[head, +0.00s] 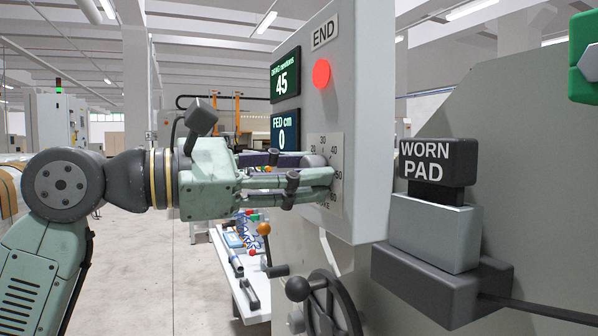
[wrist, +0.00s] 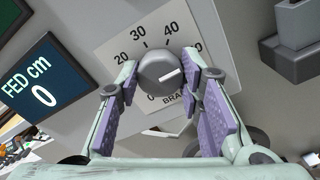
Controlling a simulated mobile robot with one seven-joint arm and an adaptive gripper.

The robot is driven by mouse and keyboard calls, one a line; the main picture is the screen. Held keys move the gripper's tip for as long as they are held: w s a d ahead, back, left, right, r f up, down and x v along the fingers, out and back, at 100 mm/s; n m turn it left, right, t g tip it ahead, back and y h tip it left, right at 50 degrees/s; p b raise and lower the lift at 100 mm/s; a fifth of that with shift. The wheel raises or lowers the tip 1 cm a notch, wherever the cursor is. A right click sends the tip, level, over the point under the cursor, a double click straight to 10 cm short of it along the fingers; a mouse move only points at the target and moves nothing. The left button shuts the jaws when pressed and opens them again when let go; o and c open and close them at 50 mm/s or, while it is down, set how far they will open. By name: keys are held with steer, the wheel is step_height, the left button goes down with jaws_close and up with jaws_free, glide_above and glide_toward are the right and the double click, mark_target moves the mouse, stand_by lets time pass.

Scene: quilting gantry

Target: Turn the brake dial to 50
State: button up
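The brake dial is a round grey knob (wrist: 160,72) on a pale scale plate (wrist: 105,52) marked 20, 30 and 40, with a white pointer line. In the wrist view the pointer aims right and slightly up, past the 40, toward a part of the scale hidden by my right finger. The green display above the dial (head: 285,80) reads drag 45 newtons. My gripper (head: 322,172) reaches the panel from the left. Its two fingers (wrist: 160,74) sit on either side of the knob and appear to touch it. In the head view the fingers hide most of the knob.
A FED cm display (head: 284,134) reads 0. A WORN PAD block (head: 425,162) stands on a grey bracket at right. A crank wheel (head: 325,303) and a cluttered bench (head: 243,283) are below.

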steer(key=o, duration=0.5)
steer(key=v, duration=1.2)
steer(key=shift+f, duration=0.1)
